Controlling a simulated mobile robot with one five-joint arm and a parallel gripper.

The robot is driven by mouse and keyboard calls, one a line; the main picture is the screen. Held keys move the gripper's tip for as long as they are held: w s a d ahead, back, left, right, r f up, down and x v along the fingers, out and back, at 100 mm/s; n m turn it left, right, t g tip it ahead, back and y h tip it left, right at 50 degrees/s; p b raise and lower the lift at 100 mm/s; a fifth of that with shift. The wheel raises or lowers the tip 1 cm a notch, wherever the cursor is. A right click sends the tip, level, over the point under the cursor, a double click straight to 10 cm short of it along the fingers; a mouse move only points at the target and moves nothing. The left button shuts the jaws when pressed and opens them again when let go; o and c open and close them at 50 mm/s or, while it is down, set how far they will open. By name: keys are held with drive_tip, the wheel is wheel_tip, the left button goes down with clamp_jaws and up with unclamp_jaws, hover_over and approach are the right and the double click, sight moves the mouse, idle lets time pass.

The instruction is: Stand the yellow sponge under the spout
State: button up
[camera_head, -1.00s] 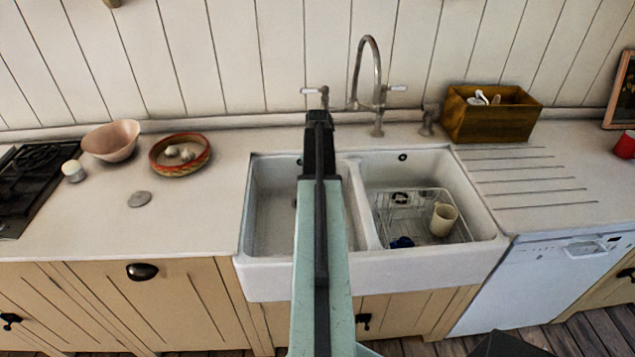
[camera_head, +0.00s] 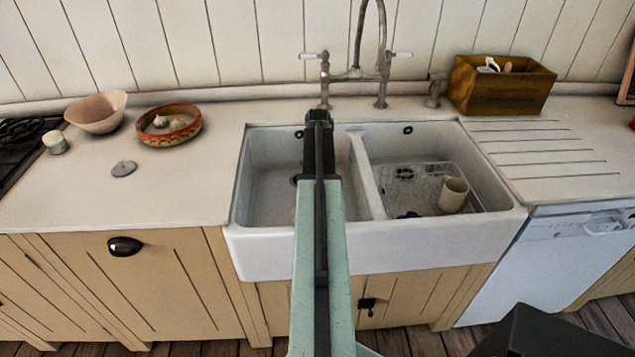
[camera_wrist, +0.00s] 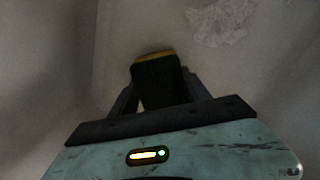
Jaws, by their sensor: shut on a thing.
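The sponge (camera_wrist: 160,82) is in my gripper (camera_wrist: 158,98) in the wrist view, dark green on the broad face with a yellow strip along its far edge. The fingers are shut on its two sides. In the head view my gripper (camera_head: 319,128) reaches over the left basin (camera_head: 268,180) of the white double sink, and the sponge is hidden by my arm. The metal tap (camera_head: 381,78) stands behind the sink. Its curved spout (camera_head: 358,45) rises above the crossbar, with its top cut off by the frame.
A wire rack (camera_head: 420,183) with a cream mug (camera_head: 453,195) is in the right basin. A wooden box (camera_head: 500,92) stands right of the tap. A shallow bowl (camera_head: 190,130), a pink bowl (camera_head: 97,112) and a grey disc (camera_head: 123,169) are on the left counter.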

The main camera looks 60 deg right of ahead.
drive_tip(key=o, duration=1.5)
drive_tip(key=shift+r, duration=0.15)
wheel_tip(320, 180, up, 8)
drive_tip(key=p, duration=0.8)
drive_tip(key=shift+f, duration=0.25)
